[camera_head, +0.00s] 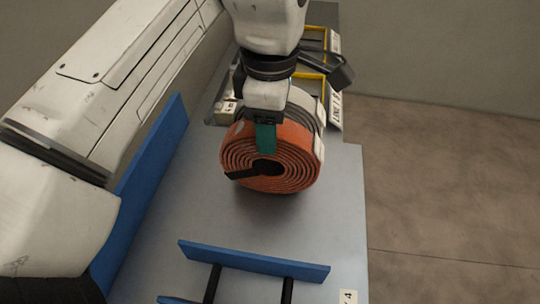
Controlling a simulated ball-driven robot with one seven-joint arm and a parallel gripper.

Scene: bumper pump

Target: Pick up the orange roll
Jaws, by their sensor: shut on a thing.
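The orange roll (298,177) is a coiled flat band with a dark centre, seen from its spiral side in the head view. It hangs upright over the grey table top (345,205), with a dark shadow beneath it; whether it touches the surface I cannot tell. My gripper (265,140) comes down from above and is shut on the roll. One green finger lies against the near face of the roll's upper part. The other finger is hidden behind the roll.
A blue rack with black bars (253,262) stands at the near edge. A long blue panel (148,190) runs along the left. Behind the roll are a grey-white coil (303,101) and yellow-edged bays with labels (336,112). Table right of the roll is clear.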

